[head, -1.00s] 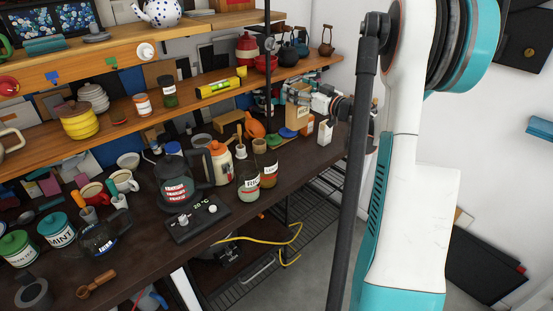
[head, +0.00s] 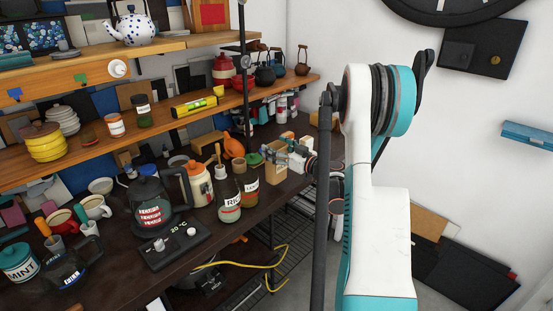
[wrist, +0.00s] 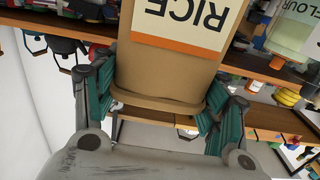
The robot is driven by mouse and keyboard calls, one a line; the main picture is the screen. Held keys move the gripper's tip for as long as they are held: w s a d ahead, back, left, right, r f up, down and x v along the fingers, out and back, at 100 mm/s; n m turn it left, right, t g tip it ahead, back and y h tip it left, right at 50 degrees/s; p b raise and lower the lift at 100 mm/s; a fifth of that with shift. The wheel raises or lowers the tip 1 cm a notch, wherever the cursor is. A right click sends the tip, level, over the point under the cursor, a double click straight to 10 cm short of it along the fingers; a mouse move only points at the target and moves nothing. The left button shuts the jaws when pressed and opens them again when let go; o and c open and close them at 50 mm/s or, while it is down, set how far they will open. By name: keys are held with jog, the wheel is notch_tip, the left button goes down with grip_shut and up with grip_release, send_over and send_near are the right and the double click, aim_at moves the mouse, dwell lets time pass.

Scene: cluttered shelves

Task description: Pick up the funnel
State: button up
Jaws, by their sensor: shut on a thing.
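My gripper (wrist: 160,100) is shut around a brown container labelled RICE (wrist: 165,70), with a teal finger pad on each side near its rim. The label is upside down in the wrist view. In the head view the container (head: 277,162) is upright above the back right of the dark counter, with my gripper at its right side. An orange thing (head: 233,146) stands on the counter left of the container. It may be the funnel, but its shape is too small to be sure. My gripper is not on it.
Glass jars (head: 229,200), a white-and-orange jug (head: 199,184) and a coffee pot (head: 151,206) crowd the dark counter. Wooden shelves (head: 170,125) with pots run above. A yellow cable (head: 245,264) hangs below the counter. A white wall is at right.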

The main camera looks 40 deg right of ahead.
jog(key=shift+f+b, duration=0.45)
jog(key=shift+f, duration=1.15)
jog(key=shift+f, duration=0.2)
jog(key=o, duration=1.7)
